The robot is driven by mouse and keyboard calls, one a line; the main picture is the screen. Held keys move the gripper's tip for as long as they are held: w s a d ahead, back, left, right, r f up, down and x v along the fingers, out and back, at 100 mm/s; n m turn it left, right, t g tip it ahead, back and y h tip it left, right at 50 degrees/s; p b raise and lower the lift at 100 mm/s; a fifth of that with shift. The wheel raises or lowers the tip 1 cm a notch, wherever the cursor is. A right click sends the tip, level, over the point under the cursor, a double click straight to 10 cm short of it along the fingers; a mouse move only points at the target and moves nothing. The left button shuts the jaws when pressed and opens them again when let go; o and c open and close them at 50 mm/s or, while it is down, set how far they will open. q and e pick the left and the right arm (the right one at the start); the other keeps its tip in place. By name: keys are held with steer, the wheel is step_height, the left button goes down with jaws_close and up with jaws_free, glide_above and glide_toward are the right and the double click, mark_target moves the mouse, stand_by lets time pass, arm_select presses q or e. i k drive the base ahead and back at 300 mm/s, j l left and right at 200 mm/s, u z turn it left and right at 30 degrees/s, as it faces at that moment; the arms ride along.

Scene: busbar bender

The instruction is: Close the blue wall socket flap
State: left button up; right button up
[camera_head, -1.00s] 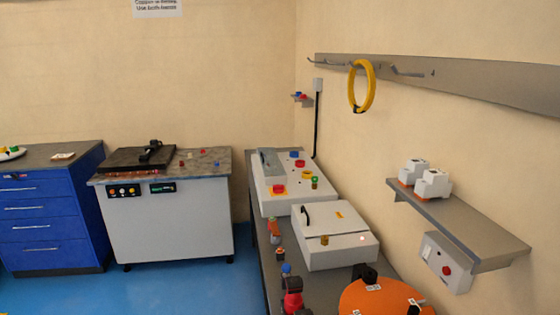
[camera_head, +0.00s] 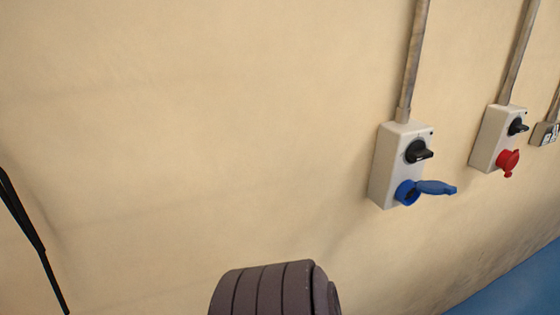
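The blue wall socket (camera_head: 406,194) sits at the bottom of a light grey switch box (camera_head: 388,160) on the wall, right of centre. Its blue flap (camera_head: 437,188) stands open, sticking out to the right from the socket's round opening. A black rotary switch (camera_head: 418,152) is above it on the same box. Neither of my grippers is in view.
A second grey box with a red socket (camera_head: 508,162) is mounted to the right, with another small device (camera_head: 544,134) at the right edge. Conduits (camera_head: 414,60) run up the wall. A dark ribbed rounded object (camera_head: 275,292) stands at the bottom centre. Blue floor (camera_head: 520,285) shows at lower right.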

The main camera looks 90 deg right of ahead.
mark_target(429, 187)
steer(key=k+j+z, duration=0.1)
steer(key=z, duration=3.5)
steer(key=i+j+u, duration=0.25)
steer(key=k, duration=0.05)
